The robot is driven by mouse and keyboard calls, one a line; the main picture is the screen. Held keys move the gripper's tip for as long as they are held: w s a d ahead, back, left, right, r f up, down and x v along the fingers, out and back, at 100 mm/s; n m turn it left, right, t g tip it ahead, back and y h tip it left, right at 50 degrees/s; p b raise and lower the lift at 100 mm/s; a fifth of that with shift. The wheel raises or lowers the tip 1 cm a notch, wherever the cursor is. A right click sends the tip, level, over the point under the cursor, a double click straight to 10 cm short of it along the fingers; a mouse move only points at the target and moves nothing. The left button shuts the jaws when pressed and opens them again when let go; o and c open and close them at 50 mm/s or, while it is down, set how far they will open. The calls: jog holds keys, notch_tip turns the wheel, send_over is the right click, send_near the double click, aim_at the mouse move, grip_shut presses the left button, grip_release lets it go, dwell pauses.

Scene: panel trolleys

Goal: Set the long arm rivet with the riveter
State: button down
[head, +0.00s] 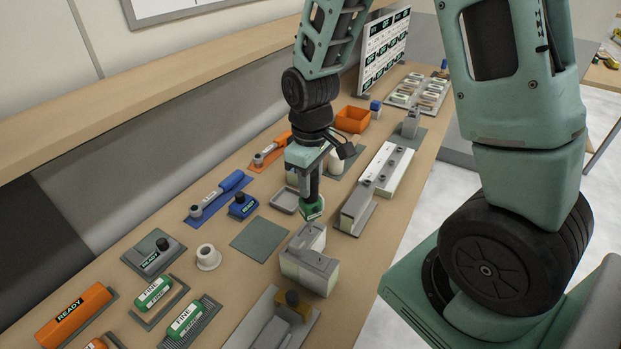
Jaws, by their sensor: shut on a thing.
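My gripper (312,200) points down above the bench and is shut on a green piece with a pale label (313,210). Its fingers hide part of the piece, and I cannot tell if it is the riveter. The held piece is just behind a grey block fixture (309,268); I cannot tell if they touch. A long pale bar with dark round studs (393,170) lies to the right, with a grey block (357,207) at its near end. No rivet can be made out at this size.
On the bench (213,317) are a bare green mat (260,238), a grey tray (284,201), a white spool (208,257), blue tools (222,192), an orange bin (353,119) and green labelled blocks (154,293). A ledge (150,93) and a sign board (385,50) stand behind.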

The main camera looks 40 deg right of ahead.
jog(key=shift+f+b, duration=0.6)
jog(key=shift+f, duration=0.35)
dwell(1.3)
jog(key=shift+r+p, duration=1.8)
jog(key=shift+r, duration=0.25)
notch_tip(320, 180, up, 6)
jog(key=p, duration=0.5)
